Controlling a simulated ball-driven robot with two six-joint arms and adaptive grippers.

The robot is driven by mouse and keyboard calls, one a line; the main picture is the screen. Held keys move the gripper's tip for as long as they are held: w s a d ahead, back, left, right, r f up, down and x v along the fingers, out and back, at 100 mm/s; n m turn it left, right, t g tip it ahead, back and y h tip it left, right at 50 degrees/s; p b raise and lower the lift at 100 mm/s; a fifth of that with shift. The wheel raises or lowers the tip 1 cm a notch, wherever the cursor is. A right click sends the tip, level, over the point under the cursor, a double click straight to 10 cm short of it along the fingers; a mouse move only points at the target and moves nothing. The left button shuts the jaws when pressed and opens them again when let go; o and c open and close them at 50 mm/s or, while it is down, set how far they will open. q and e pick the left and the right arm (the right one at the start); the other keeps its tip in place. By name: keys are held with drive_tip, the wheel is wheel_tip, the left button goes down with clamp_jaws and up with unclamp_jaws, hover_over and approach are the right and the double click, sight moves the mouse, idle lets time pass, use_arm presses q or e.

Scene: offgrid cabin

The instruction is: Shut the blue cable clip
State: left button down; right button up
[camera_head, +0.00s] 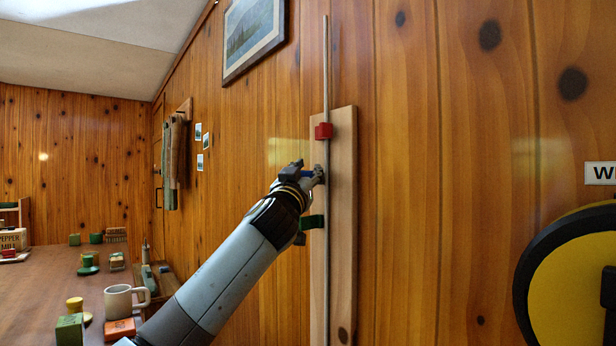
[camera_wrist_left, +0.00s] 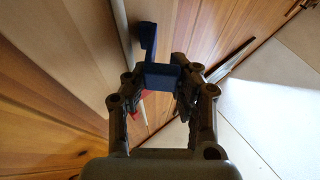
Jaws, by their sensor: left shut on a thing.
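The blue cable clip (camera_head: 307,174) sits on the wooden board at the thin grey cable, between a red clip above and a green clip below. My left gripper (camera_head: 317,175) is at it and hides much of it. In the left wrist view, the blue clip (camera_wrist_left: 160,76) is between the fingers of my left gripper (camera_wrist_left: 165,85), which is shut on it. A blue arm of the clip stands out beyond the fingers, beside the cable (camera_wrist_left: 126,30). Whether the clip is fully closed I cannot tell. My right gripper is not in view.
The red clip (camera_head: 323,131) and green clip (camera_head: 312,222) are on the upright board (camera_head: 344,210). A yellow-and-black round object (camera_head: 560,275) is at the right. A table (camera_head: 35,295) with a mug (camera_head: 123,301) and small blocks is at the left.

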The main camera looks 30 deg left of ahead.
use_arm(q)
drive_tip(key=c, duration=1.4)
unclamp_jaws()
drive_tip(key=shift+a, duration=0.2)
drive_tip(key=o, duration=0.4)
drive_tip(key=shift+s+a, duration=0.15)
drive_tip(key=shift+a, duration=0.1)
drive_tip(key=shift+d, duration=0.2)
